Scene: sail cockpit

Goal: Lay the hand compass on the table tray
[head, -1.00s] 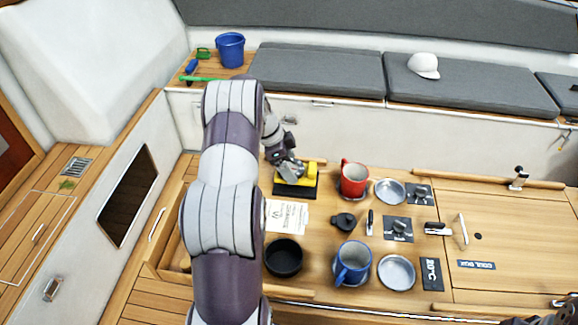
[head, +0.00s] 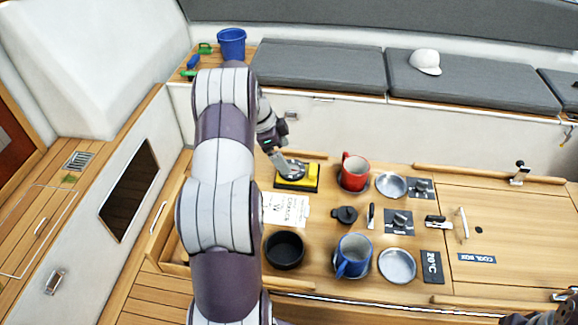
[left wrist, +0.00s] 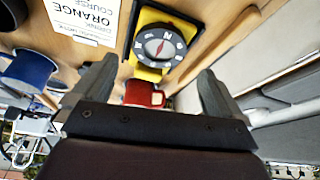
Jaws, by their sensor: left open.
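The hand compass (head: 297,172) is yellow with a round dark dial and lies face up on a black pad (head: 306,189) at the back left of the wooden table (head: 336,292). It also shows in the left wrist view (left wrist: 160,45), where its dial is unobstructed. My left gripper (head: 284,163) is at the compass's back left in the head view. I cannot tell a separate tray from the raised-edge table top. Only a dark part of my right arm shows at the bottom right corner.
A red mug (head: 355,172) stands right of the compass. A printed card (head: 287,210), a black bowl (head: 285,250), a blue mug (head: 354,256) and metal dishes (head: 397,265) are nearby. Wooden rails edge the table. The right part (head: 500,215) is fairly clear.

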